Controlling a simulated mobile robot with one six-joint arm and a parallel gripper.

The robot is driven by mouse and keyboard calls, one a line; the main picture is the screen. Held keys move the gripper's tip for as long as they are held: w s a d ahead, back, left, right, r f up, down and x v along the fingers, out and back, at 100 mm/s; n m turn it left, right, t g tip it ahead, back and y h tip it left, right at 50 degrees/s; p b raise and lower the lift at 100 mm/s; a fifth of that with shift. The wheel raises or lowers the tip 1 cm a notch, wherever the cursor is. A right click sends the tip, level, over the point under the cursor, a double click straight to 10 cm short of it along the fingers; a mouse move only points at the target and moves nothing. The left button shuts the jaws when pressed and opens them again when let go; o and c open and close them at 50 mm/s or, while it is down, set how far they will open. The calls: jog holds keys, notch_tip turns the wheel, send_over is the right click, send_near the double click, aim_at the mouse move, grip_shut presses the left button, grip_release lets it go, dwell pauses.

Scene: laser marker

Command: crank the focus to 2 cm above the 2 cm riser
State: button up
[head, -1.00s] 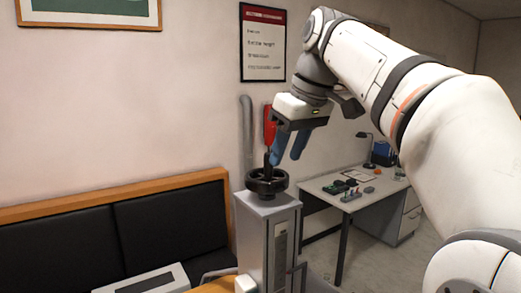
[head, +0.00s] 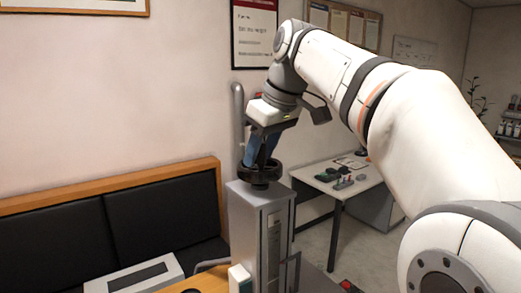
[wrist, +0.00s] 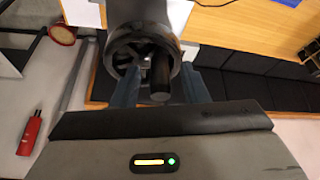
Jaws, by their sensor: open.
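The black focus handwheel (head: 260,176) sits on top of the grey column (head: 250,222). The wheel also shows in the wrist view (wrist: 121,56). Its upright dark crank knob (wrist: 160,80) stands between my two blue fingers, with gaps visible on both sides. My gripper (head: 258,158) is open, pointing down at the wheel; the wrist view shows its fingers (wrist: 160,88) astride the knob. A narrow dark strip (head: 273,236) runs down the column's front; any markings are too small to read. I cannot make out the 2 cm riser.
A dark bench (head: 150,232) with a wooden back stands behind at left. A grey-white box (head: 134,278) lies low in front of it. A desk (head: 340,180) with small items stands behind at right. A red cylinder (wrist: 31,133) shows at lower left in the wrist view.

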grip_shut()
dwell(0.4)
